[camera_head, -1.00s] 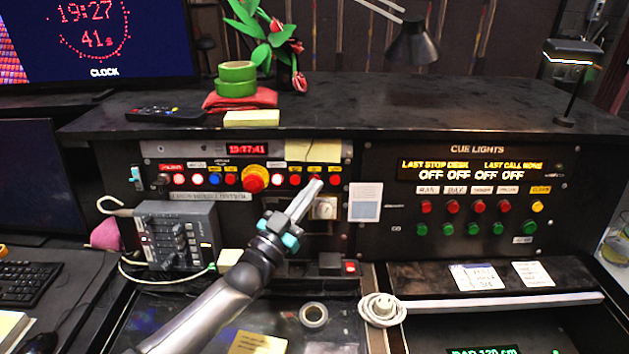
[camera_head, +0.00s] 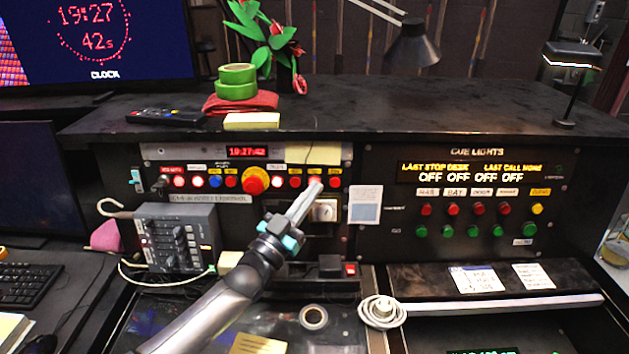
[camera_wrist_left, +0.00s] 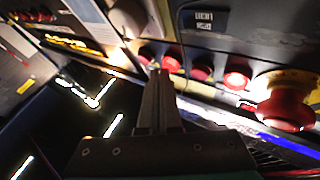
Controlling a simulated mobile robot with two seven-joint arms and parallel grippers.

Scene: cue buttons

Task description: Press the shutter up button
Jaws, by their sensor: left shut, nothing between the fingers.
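The left control panel (camera_head: 160,153) carries a row of small buttons around a large red button on a yellow base (camera_head: 254,180). Several red buttons sit right of it, one a red button (camera_head: 295,181). Their labels are too small to read, so I cannot tell which is shutter up. My left gripper (camera_head: 316,186) is shut and empty, its tips at the right end of this row, overlapping a button there. In the left wrist view the gripper (camera_wrist_left: 158,75) points at the row of red buttons, with the large red button (camera_wrist_left: 287,108) to the right. Contact cannot be told.
The cue lights panel (camera_head: 380,170) with red, green and yellow buttons is on the right. A grey control box (camera_head: 175,238) stands at left. A white cable coil (camera_head: 382,311) and a tape roll (camera_head: 313,316) lie below.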

